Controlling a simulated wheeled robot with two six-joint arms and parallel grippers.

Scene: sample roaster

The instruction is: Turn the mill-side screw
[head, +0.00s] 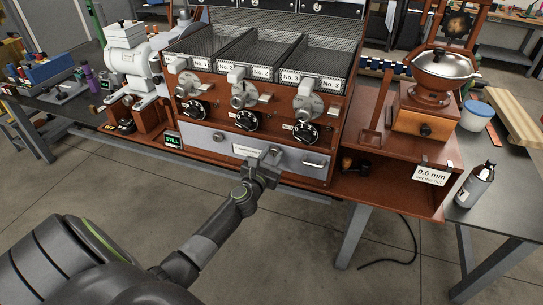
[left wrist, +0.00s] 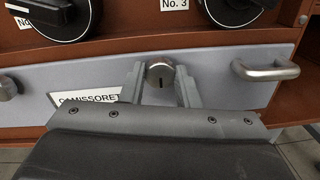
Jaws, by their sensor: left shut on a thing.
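The mill-side screw (left wrist: 160,70), a round steel head with a dark slot, sits on the grey front panel (left wrist: 225,62), right of the label plate. My left gripper (left wrist: 160,84) has one finger on each side of this screw and is shut on it. The slot looks about upright. In the head view my left gripper (head: 266,160) is at the panel and mostly hides the screw. A second screw (head: 217,136) sits at the panel's left end; its edge shows in the left wrist view (left wrist: 7,88). My right gripper is not in view.
A bar handle (left wrist: 266,70) stands out right of the screw. Black dials (head: 305,133) are just above the panel. The wooden mill (head: 428,95) with its metal bowl stands at the right. A bottle (head: 474,185) stands on the right table. The floor before the panel is clear.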

